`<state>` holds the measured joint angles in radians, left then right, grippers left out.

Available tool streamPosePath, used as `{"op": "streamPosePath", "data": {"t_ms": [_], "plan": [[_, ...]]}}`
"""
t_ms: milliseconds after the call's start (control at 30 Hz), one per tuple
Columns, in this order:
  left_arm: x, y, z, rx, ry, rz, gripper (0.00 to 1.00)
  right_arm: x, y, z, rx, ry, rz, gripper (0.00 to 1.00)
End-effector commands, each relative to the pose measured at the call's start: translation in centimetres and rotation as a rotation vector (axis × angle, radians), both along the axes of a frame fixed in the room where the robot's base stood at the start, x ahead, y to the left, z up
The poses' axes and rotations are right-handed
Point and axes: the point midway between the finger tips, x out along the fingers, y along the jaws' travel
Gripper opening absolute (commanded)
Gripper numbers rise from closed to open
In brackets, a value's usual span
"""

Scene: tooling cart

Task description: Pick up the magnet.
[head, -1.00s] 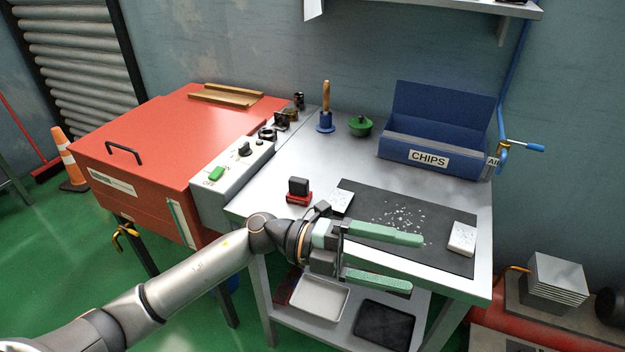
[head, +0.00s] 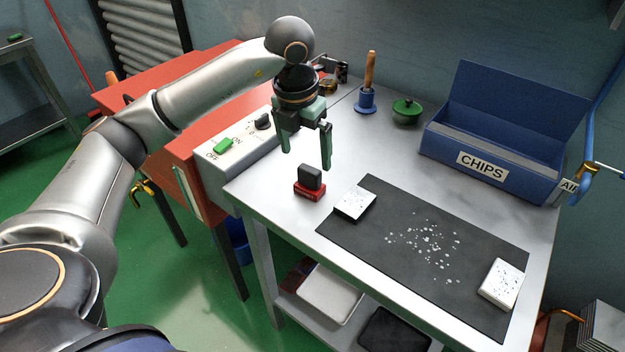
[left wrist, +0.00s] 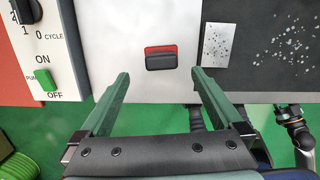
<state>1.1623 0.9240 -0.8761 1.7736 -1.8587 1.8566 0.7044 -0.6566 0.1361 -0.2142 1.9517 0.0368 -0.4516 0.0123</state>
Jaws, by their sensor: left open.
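What looks like the magnet, a dark block on a red base (head: 310,183), stands upright on the steel table near its left front corner. It also shows in the left wrist view (left wrist: 161,58), seen from above, just beyond the fingertips and between their lines. My left gripper (head: 306,158) points down with green fingers apart and empty, above and slightly behind the magnet in the head view. In the left wrist view its fingers (left wrist: 160,73) are wide open, with nothing between them.
A white speckled block (head: 355,203) stands close right of the magnet, on a black mat (head: 385,245) with scattered chips. The control box (head: 225,160) is at left.

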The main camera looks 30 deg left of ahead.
Motion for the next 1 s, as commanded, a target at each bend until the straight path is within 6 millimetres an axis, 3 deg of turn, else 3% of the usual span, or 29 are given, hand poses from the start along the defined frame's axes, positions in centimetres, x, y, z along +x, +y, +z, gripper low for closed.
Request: {"op": "streamPosePath", "data": {"t_ms": [100, 367, 633, 967, 1000], "plan": [[0.3, 0.0, -2.2, -0.001, 0.003, 0.0, 1.0, -0.2, 0.1, -0.2, 0.001, 0.004, 0.001, 0.5], [0.7, -0.1, -4.3, -0.003, 0.001, -0.003, 1.0, -0.1, 0.1, 0.0, 0.001, 0.002, 0.002, 0.5], [1.4, -0.2, -8.1, -0.004, 0.002, -0.003, 1.0, -0.1, 0.1, 0.1, 0.001, 0.0, 0.001, 0.5], [1.6, -0.2, -8.9, -0.003, -0.001, -0.004, 1.0, 0.0, 0.0, 0.1, 0.0, -0.001, 0.0, 0.5], [1.6, -0.2, -8.9, -0.004, -0.001, -0.004, 0.95, 0.0, 0.0, 0.1, 0.0, -0.002, -0.001, 0.5]]}}
